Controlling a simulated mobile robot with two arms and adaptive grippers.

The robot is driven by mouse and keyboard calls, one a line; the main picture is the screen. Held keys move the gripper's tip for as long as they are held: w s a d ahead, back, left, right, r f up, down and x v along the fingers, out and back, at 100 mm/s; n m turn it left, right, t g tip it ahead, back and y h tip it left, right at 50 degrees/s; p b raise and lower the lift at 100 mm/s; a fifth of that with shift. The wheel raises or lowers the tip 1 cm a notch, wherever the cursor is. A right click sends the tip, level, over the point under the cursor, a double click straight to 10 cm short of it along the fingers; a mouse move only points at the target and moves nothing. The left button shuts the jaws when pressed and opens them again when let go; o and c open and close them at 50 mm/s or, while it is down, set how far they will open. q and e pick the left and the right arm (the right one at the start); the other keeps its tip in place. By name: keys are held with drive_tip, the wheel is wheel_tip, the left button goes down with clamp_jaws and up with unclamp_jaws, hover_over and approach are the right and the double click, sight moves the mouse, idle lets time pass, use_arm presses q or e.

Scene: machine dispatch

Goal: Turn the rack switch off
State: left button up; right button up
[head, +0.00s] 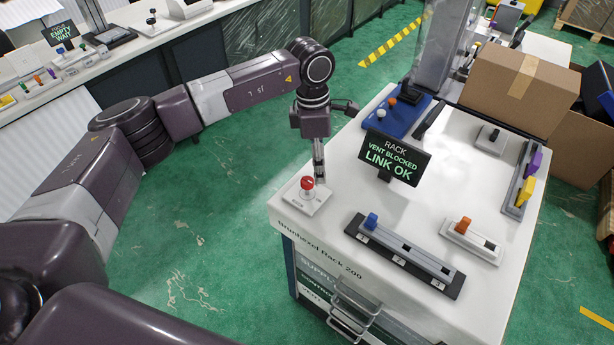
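The rack (415,258) is a white-topped cabinet marked "Rack 200". On its near left corner a red knob (307,183) stands on a white plate (304,199); the plate's small label is not readable. My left gripper (319,177) points down right at the red knob, over its back right side; whether it touches the knob cannot be told. Its fingers look like one thin grey shaft from here, so their opening is hidden. A small black switch (491,138) sits on a grey plate at the rack's back right. My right gripper is out of view.
A screen (394,158) on the rack reads "RACK VENT BLOCKED LINK OK". Green floor (225,220) lies open to the left.

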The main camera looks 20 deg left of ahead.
sight(307, 180)
use_arm(q)
drive_tip(key=shift+w+a+r+y, duration=0.15)
drive_tip(key=shift+a+r+y, duration=0.1)
drive_tip(key=shift+a, duration=0.4)
drive_tip(key=shift+w+a+r+y, duration=0.1)
drive_tip(key=shift+a+y, duration=0.15)
drive_tip(key=shift+a, duration=0.35)
drive_tip(key=shift+a+f, duration=0.1)
drive_tip(key=shift+a, duration=0.3)
wheel_tip(307, 180, down, 6)
drive_tip(key=p, duration=0.2)
drive_tip(key=shift+p, duration=0.3)
drive_tip(key=shift+d+f, duration=0.1)
drive_tip(key=shift+f, duration=0.6)
drive_tip(key=c, duration=1.2)
drive_tip(key=shift+o, duration=0.2)
